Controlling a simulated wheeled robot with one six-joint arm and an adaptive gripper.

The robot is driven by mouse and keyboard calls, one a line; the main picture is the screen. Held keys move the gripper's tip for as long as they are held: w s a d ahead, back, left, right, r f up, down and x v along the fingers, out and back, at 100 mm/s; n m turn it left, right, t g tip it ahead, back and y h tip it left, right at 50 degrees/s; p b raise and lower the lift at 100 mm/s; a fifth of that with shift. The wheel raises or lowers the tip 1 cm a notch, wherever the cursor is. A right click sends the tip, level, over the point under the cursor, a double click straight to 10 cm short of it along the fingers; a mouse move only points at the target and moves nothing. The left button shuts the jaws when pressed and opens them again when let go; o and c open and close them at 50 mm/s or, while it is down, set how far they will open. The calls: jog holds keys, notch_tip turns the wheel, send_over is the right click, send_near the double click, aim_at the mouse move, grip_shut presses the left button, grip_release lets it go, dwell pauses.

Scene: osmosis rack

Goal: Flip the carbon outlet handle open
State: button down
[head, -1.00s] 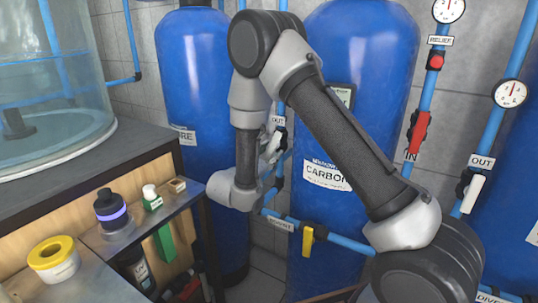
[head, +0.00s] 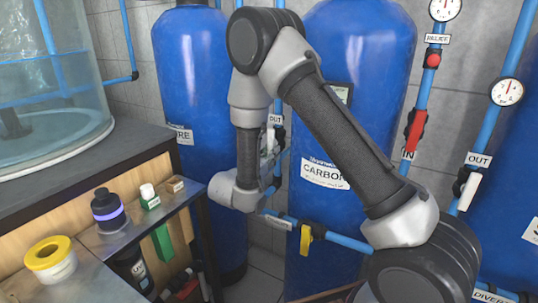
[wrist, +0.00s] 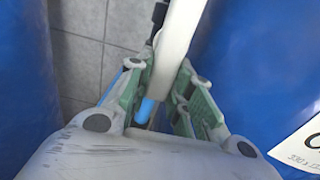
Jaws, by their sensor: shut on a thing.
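The carbon outlet handle is a long white lever (wrist: 179,40), seen close up in the wrist view between the green-lined fingers of my gripper (wrist: 160,76). My gripper is shut on it. In the head view the white handle (head: 269,140) shows as a small, nearly upright piece under the OUT label (head: 275,119), beside the blue pipe between two tanks. My arm partly hides the gripper and the valve there.
The blue carbon tank (head: 345,130) stands right of the valve, another blue tank (head: 190,90) left of it. A yellow handle (head: 305,240) sits on the lower pipe. A bench with a yellow-lidded tub (head: 50,258) and bottles is at left. Red (head: 415,130) and white (head: 469,190) handles are at right.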

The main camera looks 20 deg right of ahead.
jog(key=c, duration=1.3)
grip_release()
jog(key=shift+o, duration=0.2)
jog(key=v, duration=1.2)
